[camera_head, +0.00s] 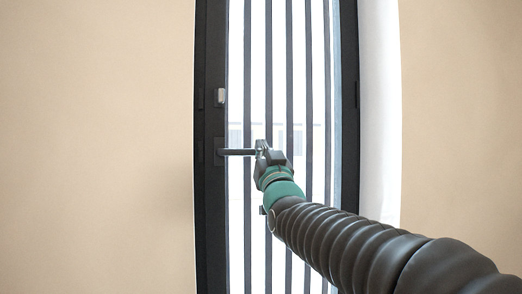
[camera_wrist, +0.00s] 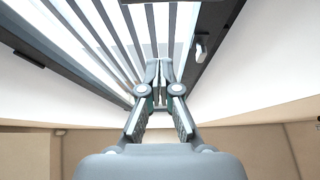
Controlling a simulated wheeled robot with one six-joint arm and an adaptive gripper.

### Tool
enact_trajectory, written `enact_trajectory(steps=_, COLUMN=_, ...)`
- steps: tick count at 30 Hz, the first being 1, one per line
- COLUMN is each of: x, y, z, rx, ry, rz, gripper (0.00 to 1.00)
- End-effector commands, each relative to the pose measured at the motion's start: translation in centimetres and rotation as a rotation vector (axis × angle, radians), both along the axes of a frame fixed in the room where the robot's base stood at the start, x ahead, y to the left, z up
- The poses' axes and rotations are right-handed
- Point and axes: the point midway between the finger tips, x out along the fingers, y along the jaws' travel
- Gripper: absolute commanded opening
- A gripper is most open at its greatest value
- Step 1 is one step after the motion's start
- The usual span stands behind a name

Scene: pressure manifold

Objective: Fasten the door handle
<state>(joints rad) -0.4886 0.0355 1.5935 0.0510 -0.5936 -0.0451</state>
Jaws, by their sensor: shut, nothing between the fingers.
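The door handle (camera_head: 237,152) is a dark lever on the left stile of the narrow door (camera_head: 209,200). It lies level and points right from its plate. My gripper (camera_head: 262,150) is at the lever's free right end in the head view; I cannot tell whether they touch. In the wrist view my gripper (camera_wrist: 158,72) has its fingertips together with nothing between them. The handle cannot be made out clearly in the wrist view. The far side of the fingertips is hidden in the head view.
A small pale fitting (camera_head: 220,97) sits on the stile above the handle. Dark vertical bars (camera_head: 289,70) cross the bright glass behind my gripper. Beige walls (camera_head: 95,140) flank the door, and a white reveal (camera_head: 380,110) is on the right.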

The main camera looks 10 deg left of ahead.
Motion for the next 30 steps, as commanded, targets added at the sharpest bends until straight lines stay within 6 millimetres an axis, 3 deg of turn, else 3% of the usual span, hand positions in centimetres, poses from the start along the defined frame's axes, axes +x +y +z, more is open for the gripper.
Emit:
enact_trajectory(steps=7, x=3.5, y=1.7, z=2.3, rx=-0.001, ry=0.002, rz=0.0, gripper=0.0)
enact_trajectory(steps=16, x=6.4, y=3.2, z=4.3, rx=0.0, ry=0.001, rz=0.0, gripper=0.0)
enact_trajectory(steps=24, x=6.8, y=3.4, z=1.1, rx=-0.002, ry=0.004, rz=0.0, gripper=0.0)
enact_trajectory(steps=30, x=7.0, y=3.5, z=0.2, rx=-0.001, ry=0.002, rz=0.0, gripper=0.0)
